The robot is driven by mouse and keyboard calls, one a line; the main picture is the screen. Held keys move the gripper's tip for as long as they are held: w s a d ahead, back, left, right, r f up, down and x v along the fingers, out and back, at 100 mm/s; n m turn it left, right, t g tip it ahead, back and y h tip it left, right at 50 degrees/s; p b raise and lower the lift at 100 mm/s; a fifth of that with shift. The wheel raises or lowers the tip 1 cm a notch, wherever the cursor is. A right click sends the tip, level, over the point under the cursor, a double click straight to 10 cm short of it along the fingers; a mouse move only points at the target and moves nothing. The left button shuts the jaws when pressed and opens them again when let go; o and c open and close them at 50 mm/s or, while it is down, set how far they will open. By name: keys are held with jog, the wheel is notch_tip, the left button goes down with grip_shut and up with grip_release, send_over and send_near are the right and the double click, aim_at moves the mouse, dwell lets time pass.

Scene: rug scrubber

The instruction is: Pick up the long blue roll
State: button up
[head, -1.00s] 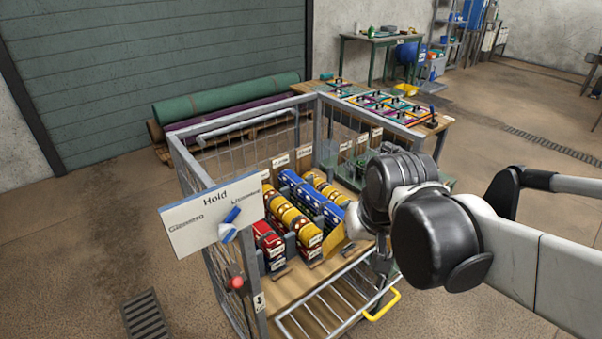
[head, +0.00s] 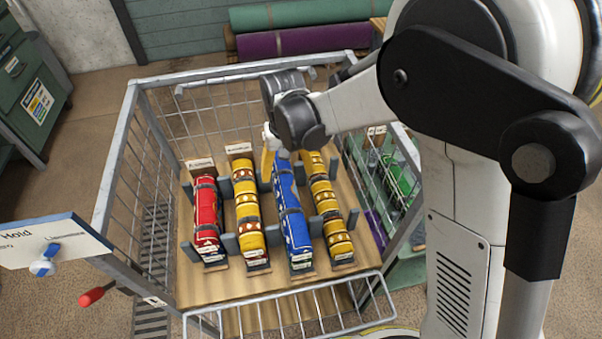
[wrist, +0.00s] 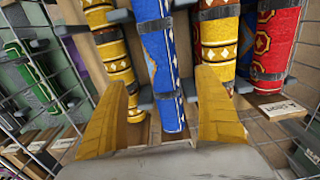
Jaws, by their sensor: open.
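The long blue roll (head: 291,212), with white patterns and dark straps, lies in the mesh cart between two yellow rolls. In the wrist view the blue roll (wrist: 168,85) runs between my two yellow fingers. My gripper (head: 272,156) is over the far end of the blue roll in the head view, partly hidden by my wrist. In the wrist view my gripper (wrist: 164,78) is open, its fingers spread to either side of the blue roll. I cannot tell how far above it they are.
Yellow rolls (head: 249,215) (head: 329,205) flank the blue one, and a red roll (head: 207,220) lies at the left. Grey posts (head: 228,243) stand between rolls. The cart's metal rim (head: 115,165) and mesh walls surround them. A sign (head: 50,240) hangs at left.

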aim_at(287, 189)
jog(key=f, duration=0.2)
jog(key=f+b, duration=0.2)
jog(key=f, duration=0.1)
jog(key=shift+s+a+f, duration=0.15)
jog(key=shift+a+f, duration=0.1)
jog(key=shift+f, duration=0.05)
jog(key=f+b, duration=0.3)
jog(key=f, duration=0.2)
jog(key=shift+s+f, duration=0.2)
jog(key=shift+d+r, duration=0.1)
jog(key=shift+c, duration=0.2)
jog(key=c, duration=1.5)
jog(key=shift+r, duration=0.1)
